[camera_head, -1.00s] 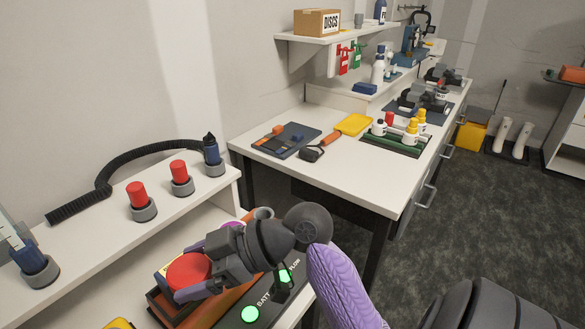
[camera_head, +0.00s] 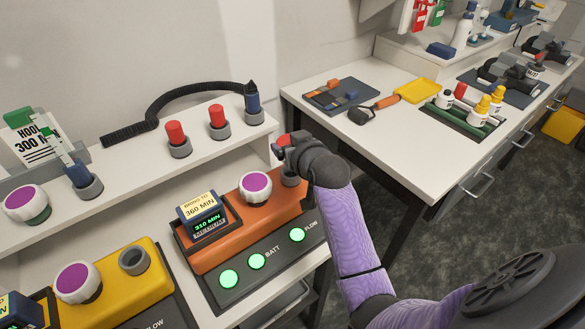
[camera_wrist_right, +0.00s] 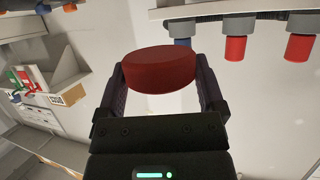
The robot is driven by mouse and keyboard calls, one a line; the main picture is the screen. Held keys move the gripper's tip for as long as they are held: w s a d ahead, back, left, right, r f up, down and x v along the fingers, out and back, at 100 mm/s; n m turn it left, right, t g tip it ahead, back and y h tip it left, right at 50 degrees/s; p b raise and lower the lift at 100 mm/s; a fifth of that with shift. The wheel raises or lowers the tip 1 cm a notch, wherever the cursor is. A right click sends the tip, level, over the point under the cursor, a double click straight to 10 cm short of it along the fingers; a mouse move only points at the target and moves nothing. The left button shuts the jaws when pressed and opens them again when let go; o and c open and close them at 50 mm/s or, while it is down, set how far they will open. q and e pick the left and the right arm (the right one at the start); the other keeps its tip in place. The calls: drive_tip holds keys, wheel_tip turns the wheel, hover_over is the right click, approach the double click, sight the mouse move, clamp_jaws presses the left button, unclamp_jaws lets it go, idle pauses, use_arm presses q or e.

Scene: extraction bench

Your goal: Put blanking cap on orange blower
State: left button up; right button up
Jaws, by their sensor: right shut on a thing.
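The red blanking cap (camera_wrist_right: 160,70) is a short disc gripped between the two fingers of my right gripper (camera_wrist_right: 160,88). In the head view, my right gripper (camera_head: 284,144) is shut on the cap (camera_head: 280,141), above the right end of the orange blower (camera_head: 225,248). The blower carries a battery block with a display (camera_head: 205,215) and a white canister with a purple face (camera_head: 257,186). Its grey port (camera_head: 291,179) shows just below the gripper, partly hidden by my wrist. The cap is apart from the port. My left gripper is not in view.
A yellow blower (camera_head: 120,285) with an open grey port (camera_head: 134,260) stands to the left. The shelf behind holds red plugs in grey holders (camera_head: 176,133), a blue-tipped part (camera_head: 252,103) and a black hose (camera_head: 180,98). A white bench (camera_head: 400,150) with tools stands at right.

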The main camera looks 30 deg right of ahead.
wheel_tip(320, 180, down, 6)
drive_tip(key=shift+f+b, duration=0.15)
drive_tip(key=shift+b, duration=0.85)
drive_tip(key=o, duration=1)
drive_tip(key=shift+c, duration=0.2)
drive_tip(key=shift+s+r, duration=0.1)
drive_tip(key=shift+r, duration=0.15)
drive_tip(key=p+v, duration=0.4)
drive_tip(key=v, duration=0.7)
drive_tip(key=shift+s+r, duration=0.15)
drive_tip(key=shift+s, duration=0.25)
drive_tip(key=shift+a, duration=0.1)
